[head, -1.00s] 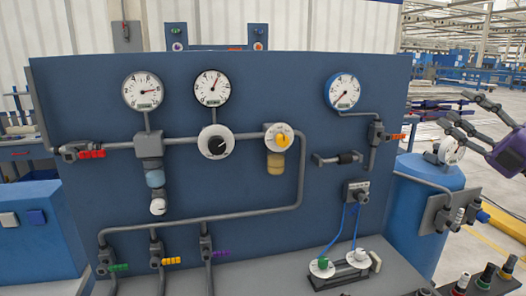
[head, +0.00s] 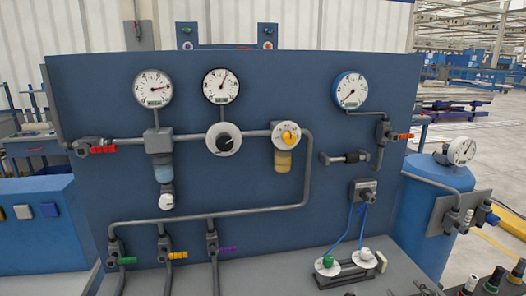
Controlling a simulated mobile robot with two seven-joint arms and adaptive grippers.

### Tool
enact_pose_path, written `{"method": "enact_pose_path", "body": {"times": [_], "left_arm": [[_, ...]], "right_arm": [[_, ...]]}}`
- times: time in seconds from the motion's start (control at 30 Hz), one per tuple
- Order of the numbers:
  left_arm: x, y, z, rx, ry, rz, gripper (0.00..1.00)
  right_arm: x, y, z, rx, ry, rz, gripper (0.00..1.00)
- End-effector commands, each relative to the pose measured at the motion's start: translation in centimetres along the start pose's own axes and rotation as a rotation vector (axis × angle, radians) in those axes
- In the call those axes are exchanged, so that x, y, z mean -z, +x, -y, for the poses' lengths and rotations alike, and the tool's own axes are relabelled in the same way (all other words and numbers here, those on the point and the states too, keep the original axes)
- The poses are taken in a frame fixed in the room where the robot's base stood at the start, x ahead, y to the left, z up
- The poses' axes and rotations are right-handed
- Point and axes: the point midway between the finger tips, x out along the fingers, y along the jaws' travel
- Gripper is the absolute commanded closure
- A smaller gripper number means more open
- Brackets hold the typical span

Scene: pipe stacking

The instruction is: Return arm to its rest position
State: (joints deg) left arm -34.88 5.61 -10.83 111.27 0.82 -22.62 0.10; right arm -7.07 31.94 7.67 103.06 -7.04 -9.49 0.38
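Neither of my grippers nor arms shows in the head view. In front of me stands a blue panel (head: 270,88) with three round gauges: the left gauge (head: 154,88), the middle gauge (head: 221,86) and the right gauge (head: 351,91). Grey pipes (head: 265,209) run across the panel, with a black-knobbed regulator (head: 223,139) and a yellow-knobbed unit (head: 286,134).
A blue tank (head: 428,215) with its own gauge (head: 461,151) stands to the right. A blue cabinet (head: 40,230) stands at the left. A grey bench top (head: 250,275) lies below the panel, with dark connectors (head: 494,278) at the lower right. The right side is clear of my arm.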

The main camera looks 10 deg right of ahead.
Motion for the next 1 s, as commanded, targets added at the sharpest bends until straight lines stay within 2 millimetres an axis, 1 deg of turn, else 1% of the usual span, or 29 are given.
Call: {"method": "enact_pose_path", "body": {"times": [0.03,0.07,0.1,0.17,0.2,0.23,0.27,0.3,0.33,0.37,0.4,0.47,0.5,0.6,0.7,0.8,1.0], "left_arm": [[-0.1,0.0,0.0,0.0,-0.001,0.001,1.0],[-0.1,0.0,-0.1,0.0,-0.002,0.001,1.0],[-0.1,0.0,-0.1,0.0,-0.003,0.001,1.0],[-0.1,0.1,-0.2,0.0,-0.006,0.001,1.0],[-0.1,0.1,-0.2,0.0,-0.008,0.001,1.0],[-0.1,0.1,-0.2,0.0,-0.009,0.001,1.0],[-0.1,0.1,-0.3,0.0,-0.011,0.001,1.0],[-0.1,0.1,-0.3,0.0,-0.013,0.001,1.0],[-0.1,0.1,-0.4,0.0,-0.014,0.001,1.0],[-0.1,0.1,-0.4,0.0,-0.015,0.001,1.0],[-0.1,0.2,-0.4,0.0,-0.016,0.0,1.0],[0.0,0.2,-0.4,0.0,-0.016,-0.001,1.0],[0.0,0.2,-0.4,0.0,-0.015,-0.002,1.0],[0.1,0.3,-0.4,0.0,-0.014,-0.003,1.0],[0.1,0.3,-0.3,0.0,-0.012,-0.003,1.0],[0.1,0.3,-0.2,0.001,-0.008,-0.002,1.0],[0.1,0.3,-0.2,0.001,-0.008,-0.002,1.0]], "right_arm": [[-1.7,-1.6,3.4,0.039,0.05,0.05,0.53],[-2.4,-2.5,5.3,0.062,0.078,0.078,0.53],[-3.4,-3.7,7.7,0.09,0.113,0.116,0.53],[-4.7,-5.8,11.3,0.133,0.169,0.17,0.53],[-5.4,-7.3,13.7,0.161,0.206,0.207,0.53],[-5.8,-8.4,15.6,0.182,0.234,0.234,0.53],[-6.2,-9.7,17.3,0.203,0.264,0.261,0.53],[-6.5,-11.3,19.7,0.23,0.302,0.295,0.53],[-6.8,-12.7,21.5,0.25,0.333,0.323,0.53],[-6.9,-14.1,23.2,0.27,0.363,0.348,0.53],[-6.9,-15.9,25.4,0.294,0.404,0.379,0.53],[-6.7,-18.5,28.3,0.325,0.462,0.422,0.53],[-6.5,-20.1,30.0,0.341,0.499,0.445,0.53],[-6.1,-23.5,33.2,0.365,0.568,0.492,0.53],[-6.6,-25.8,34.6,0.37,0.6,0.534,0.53],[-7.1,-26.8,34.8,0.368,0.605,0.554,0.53],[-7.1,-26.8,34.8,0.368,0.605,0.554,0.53]]}}
